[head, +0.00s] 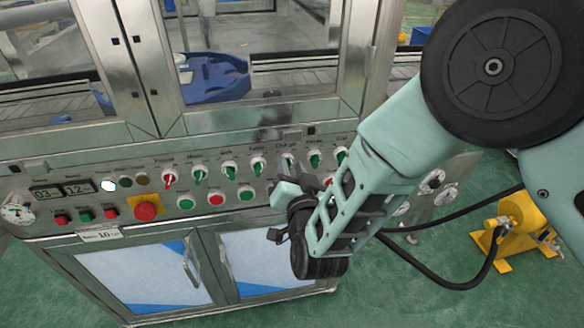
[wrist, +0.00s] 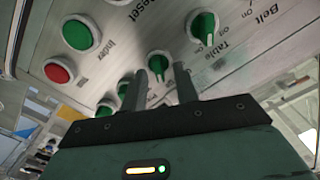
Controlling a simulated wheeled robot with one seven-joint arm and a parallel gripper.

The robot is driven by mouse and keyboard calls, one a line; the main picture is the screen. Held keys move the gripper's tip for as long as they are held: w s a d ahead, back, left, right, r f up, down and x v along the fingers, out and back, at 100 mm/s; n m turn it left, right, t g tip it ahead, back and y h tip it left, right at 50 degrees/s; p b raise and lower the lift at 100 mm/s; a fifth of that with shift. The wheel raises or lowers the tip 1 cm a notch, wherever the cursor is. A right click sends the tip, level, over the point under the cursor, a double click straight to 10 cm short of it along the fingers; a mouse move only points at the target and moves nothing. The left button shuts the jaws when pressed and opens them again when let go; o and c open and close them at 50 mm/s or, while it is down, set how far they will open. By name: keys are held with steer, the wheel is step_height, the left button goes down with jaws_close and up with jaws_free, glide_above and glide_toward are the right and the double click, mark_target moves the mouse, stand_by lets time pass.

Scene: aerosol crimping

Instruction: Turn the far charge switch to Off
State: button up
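The charge switch (head: 289,160) is a green knob on a pale round base, in the upper row of the panel, under a label that seems to read "Charge". My gripper (head: 292,187) is just below and in front of it; its fingertips are not clear in the head view. In the wrist view the two dark fingers (wrist: 162,76) are apart, with a green knob (wrist: 158,65) between their tips. This knob is beside the one labelled "Table" (wrist: 203,27) and appears to be the charge switch. I cannot tell whether the fingers touch it.
Similar knobs stand close on both sides, such as the table switch (head: 258,165) and another green knob (head: 314,157). Below are green and red push buttons (head: 216,198) and a red emergency stop (head: 145,210). A yellow pump (head: 515,232) with a black hose stands at right.

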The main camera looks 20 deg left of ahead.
jaws_close()
steer(key=shift+n, duration=0.4)
steer(key=n+b, duration=0.1)
steer(key=n, duration=0.2)
steer(key=n+b, duration=0.1)
steer(key=n, duration=0.3)
steer(key=n+b, duration=0.1)
steer(key=n, duration=0.3)
steer(key=shift+s+a, duration=0.2)
steer(key=shift+a, duration=0.1)
steer(key=shift+n, duration=0.3)
jaws_free()
